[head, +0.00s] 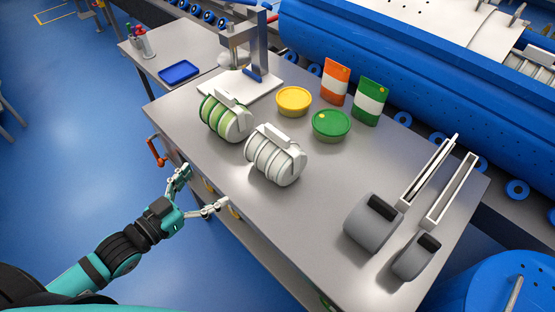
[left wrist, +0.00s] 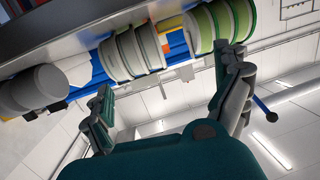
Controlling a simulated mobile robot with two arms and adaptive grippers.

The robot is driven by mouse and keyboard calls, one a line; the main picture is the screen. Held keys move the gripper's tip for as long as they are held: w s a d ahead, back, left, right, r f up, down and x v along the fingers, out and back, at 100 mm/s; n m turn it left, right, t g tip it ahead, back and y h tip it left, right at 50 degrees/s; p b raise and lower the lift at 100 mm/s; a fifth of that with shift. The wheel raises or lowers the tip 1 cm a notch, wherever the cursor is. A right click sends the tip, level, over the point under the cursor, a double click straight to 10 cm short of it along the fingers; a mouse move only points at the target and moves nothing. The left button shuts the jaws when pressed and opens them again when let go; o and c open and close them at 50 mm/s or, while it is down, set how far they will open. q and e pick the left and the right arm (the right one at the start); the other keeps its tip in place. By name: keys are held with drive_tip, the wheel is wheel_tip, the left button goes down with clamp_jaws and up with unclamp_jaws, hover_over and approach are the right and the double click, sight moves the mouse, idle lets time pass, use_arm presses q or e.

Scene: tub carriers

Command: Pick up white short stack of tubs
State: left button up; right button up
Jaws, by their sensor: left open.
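The white short stack of tubs (head: 275,156) lies on its side on the grey table, with a white handle-like piece along its top. A green and white stack (head: 226,116) lies just behind it to the left. My left gripper (head: 197,190) is open and empty, off the table's near edge, left of and nearer than the white stack. In the left wrist view, the open fingers (left wrist: 172,75) point toward the white stack (left wrist: 132,50) and the green stack (left wrist: 212,26), apart from both. My right gripper is not in view.
The grey table (head: 330,210) also holds a yellow tub (head: 293,101), a green tub (head: 331,124), two upright cards and a stand (head: 254,55) at the back. Grey rolls (head: 373,222) and open channels lie at the right. The table front between white stack and rolls is clear.

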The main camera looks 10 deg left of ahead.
use_arm(q)
drive_tip(key=s+d+r+m+h, duration=0.1)
drive_tip(key=d+r+h, duration=0.1)
drive_tip(key=d+r, duration=0.3)
drive_tip(key=p, duration=0.2)
approach(275, 134)
drive_tip(key=shift+h, duration=0.4)
drive_tip(key=x, duration=0.4)
drive_tip(key=shift+f, duration=0.15)
drive_tip(key=shift+w+d, duration=0.25)
drive_tip(key=shift+w, duration=0.2)
drive_tip(key=p+x, duration=0.1)
drive_tip(key=x, duration=0.3)
drive_tip(key=shift+w+f, duration=0.15)
drive_tip(key=shift+w, duration=0.25)
drive_tip(key=shift+s, duration=0.1)
drive_tip(key=shift+c, duration=0.8)
drive_tip(key=c, duration=1.6)
drive_tip(key=shift+r, duration=0.2)
drive_tip(key=shift+c, duration=0.3)
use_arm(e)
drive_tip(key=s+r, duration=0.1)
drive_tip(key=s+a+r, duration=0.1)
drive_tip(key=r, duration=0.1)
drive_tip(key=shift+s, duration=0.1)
